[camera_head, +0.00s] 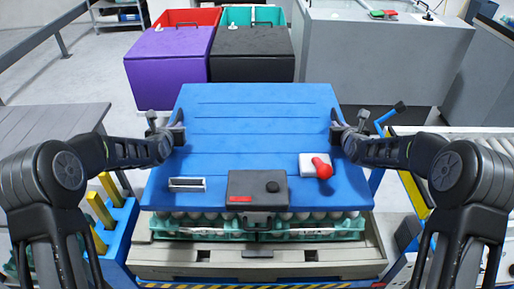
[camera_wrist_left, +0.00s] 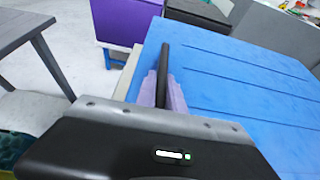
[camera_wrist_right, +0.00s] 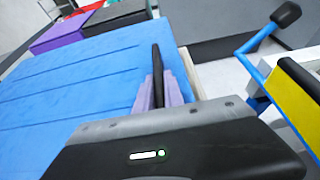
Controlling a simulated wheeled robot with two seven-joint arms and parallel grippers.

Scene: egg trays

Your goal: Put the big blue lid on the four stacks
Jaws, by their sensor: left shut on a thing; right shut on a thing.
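The big blue lid (camera_head: 262,135) lies over the egg stacks in the middle of the head view. Teal egg trays (camera_head: 210,226) with white eggs show below its front edge; the rest of the stacks is hidden under it. My left gripper (camera_head: 177,130) is shut on the lid's left edge. It also shows in the left wrist view (camera_wrist_left: 165,85). My right gripper (camera_head: 340,130) is shut on the lid's right edge, and shows in the right wrist view (camera_wrist_right: 156,85). I cannot tell whether the lid rests on the stacks or is slightly above them.
A black box (camera_head: 257,187), a white block with a red knob (camera_head: 322,168) and a small white-framed part (camera_head: 187,184) are on the lid. A pale pallet (camera_head: 300,258) is beneath the trays. Purple (camera_head: 168,60) and black (camera_head: 252,55) bins stand behind. A grey table (camera_head: 45,130) is left.

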